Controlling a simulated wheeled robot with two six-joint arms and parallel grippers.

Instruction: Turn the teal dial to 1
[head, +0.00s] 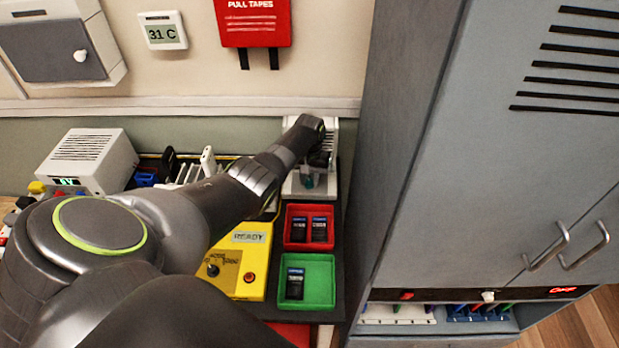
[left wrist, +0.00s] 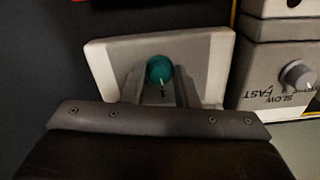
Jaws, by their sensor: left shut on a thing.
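The teal dial (left wrist: 160,70) sits on a light grey and white unit in the left wrist view, with a pale pointer mark on its face. My left gripper (left wrist: 160,88) is shut on the dial, one finger on each side of it. In the head view my left gripper (head: 311,176) reaches down at the white unit (head: 292,187) at the back right of the bench, and the dial is mostly hidden there. Any numbers around the dial are not readable. My right gripper is not in view.
A yellow box marked READY (head: 245,262) stands left of a red tray (head: 289,242) and a green tray (head: 325,295), both holding dark phones. A tall grey cabinet (head: 400,130) rises close on the right. A box with a SLOW/FAST knob (left wrist: 297,75) stands beside the dial unit.

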